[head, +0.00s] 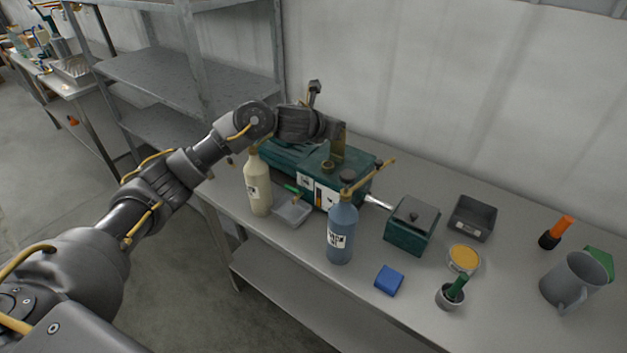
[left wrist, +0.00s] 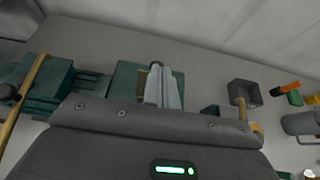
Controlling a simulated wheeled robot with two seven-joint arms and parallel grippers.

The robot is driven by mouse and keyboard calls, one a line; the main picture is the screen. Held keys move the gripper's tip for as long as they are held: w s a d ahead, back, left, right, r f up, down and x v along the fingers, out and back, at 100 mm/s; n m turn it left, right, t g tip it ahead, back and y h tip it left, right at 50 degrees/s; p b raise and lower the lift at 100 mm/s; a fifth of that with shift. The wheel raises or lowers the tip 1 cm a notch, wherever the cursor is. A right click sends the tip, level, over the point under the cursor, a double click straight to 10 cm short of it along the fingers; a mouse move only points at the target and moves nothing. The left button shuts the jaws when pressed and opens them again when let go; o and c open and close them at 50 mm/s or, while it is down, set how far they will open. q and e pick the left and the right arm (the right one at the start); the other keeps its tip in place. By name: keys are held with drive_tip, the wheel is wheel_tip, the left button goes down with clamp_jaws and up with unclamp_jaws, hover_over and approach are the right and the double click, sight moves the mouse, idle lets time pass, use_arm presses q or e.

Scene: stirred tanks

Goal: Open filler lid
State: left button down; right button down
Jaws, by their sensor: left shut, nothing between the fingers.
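The green machine (head: 318,165) stands on the bench near the wall. Its top carries a brass ring-like fitting (head: 327,167) and a dark round cap (head: 348,175). A brass-brown plate (head: 338,146) stands upright over its top, just below my left gripper; I take it to be the filler lid, but its hinge is hidden. In the left wrist view a brass edge (left wrist: 142,80) shows beside my grey fingers. My left gripper (left wrist: 162,84) is shut and empty above the machine; I cannot tell whether it touches the plate. My right gripper is not in view.
A cream bottle (head: 259,188) and a blue bottle (head: 341,232) stand in front of the machine, with a clear tray (head: 292,213) between them. A green lidded box (head: 410,228), grey bin (head: 472,217) and mug (head: 572,283) stand to the right. Metal shelves (head: 150,75) rise behind my arm.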

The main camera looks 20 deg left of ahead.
use_arm(q)
drive_tip(key=shift+r, duration=0.1)
drive_tip(key=w+r+p, duration=0.3)
drive_tip(key=r+p, duration=0.3)
drive_tip(key=r, duration=0.3)
drive_tip(key=shift+d+r, duration=0.2)
drive_tip(key=shift+d, duration=0.15)
